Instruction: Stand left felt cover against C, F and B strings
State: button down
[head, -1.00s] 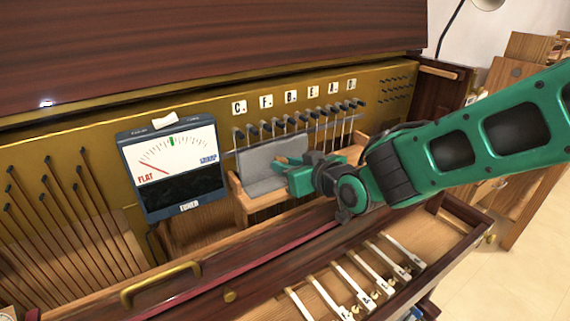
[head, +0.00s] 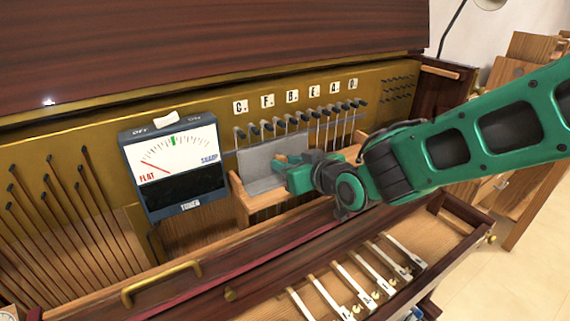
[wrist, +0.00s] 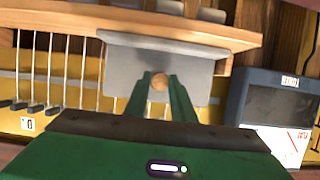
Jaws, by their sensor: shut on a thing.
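The left felt cover (head: 260,165) is a grey panel in front of the strings under the C, F and B labels, just above the wooden ledge (head: 268,196). It looks roughly upright; I cannot tell whether it touches the strings. In the wrist view the grey panel (wrist: 205,75) lies beyond my fingers and carries a round wooden knob (wrist: 160,82). My gripper (head: 284,172) is at the cover's front right side. In the wrist view my gripper (wrist: 160,88) is shut on the knob, one finger at each side. The strings behind the panel are hidden.
A tuner box (head: 174,168) with a dial stands close to the cover's left. Bare strings and tuning pins (head: 335,112) run to the right under E, A and D.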

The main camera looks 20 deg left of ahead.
jog(key=shift+w+a, duration=0.35)
jog(key=shift+a, duration=0.05)
jog(key=c, duration=1.4)
grip_release()
jog(key=shift+c, duration=0.2)
jog(key=shift+d, duration=0.1)
jog(key=v, duration=0.8)
jog(key=shift+s+f, duration=0.25)
jog(key=shift+f, duration=0.1)
jog(key=shift+d, duration=0.1)
